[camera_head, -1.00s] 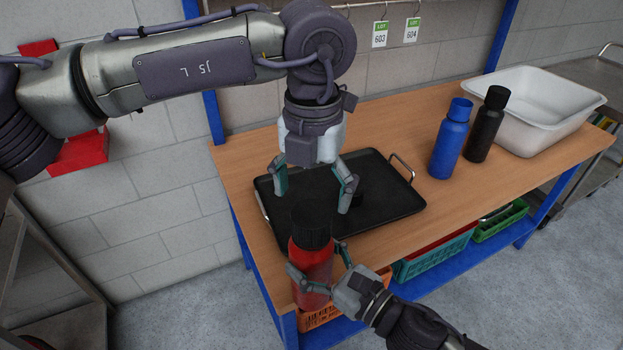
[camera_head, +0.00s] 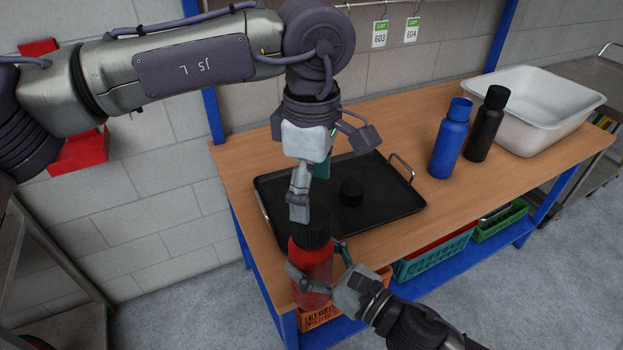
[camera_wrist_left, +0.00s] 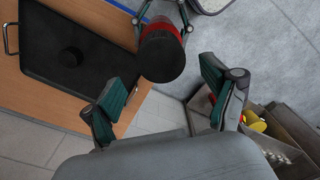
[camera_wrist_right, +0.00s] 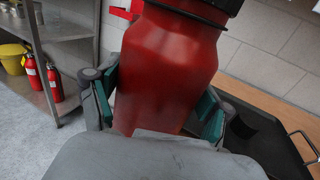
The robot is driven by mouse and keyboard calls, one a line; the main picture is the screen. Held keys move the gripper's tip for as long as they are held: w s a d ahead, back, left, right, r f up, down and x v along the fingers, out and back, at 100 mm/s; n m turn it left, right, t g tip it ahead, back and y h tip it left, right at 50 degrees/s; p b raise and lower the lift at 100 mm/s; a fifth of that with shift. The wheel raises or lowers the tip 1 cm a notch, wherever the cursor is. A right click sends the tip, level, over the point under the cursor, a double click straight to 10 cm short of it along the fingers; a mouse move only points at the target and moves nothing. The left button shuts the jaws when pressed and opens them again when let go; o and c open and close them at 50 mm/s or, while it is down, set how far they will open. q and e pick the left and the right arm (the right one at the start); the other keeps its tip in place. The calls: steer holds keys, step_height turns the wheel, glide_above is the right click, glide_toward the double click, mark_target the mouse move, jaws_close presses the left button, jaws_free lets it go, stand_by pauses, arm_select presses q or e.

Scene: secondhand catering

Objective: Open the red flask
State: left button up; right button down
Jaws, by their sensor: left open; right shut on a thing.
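The red flask (camera_head: 311,262) is upright with its black cap (camera_head: 316,236) on. My right gripper (camera_head: 318,278) is shut around its body, and the flask is held at the table's front left edge. In the right wrist view the red body (camera_wrist_right: 165,70) fills the space between the fingers. My left gripper (camera_head: 308,192) is open above the cap and partly hides it in the head view. In the left wrist view the cap (camera_wrist_left: 162,60) lies ahead of the open fingers, between them, apart from both.
A black tray (camera_head: 385,207) with a small black round piece (camera_head: 351,192) lies on the wooden table (camera_head: 400,122). A blue flask (camera_head: 449,140), a black flask (camera_head: 487,125) and a white tub (camera_head: 580,103) stand at the right. Crates (camera_head: 437,257) sit below.

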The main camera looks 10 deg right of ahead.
mark_target(311, 212)
arm_select(q)
step_height(311, 212, down, 7)
steer(key=shift+r, duration=0.15)
steer(key=c, duration=1.2)
steer(key=n, duration=0.9)
steer(key=shift+r, duration=0.25)
steer(key=shift+r, duration=0.9)
